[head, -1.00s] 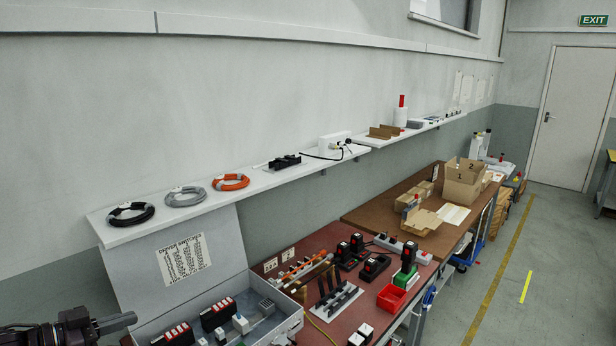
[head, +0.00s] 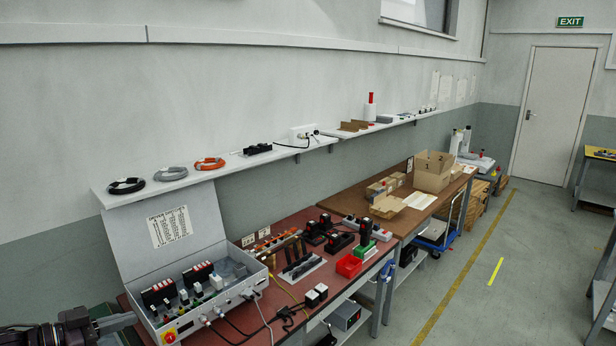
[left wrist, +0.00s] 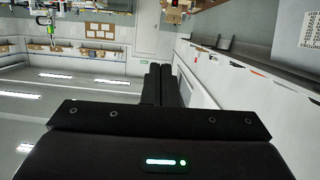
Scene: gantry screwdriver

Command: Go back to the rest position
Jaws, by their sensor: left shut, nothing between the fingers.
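My left gripper (head: 112,323) shows at the lower left of the head view, in front of the left end of the open grey switch box (head: 228,302). In the left wrist view its two dark fingers (left wrist: 157,84) lie side by side, shut with nothing between them. My right gripper is in neither view.
A red-topped workbench (head: 290,292) holds the switch box, black power tools (head: 338,242) and a red bin (head: 349,265). A wall shelf (head: 230,168) carries coiled cables. A brown bench (head: 345,200) with cardboard boxes (head: 432,172) stands beyond.

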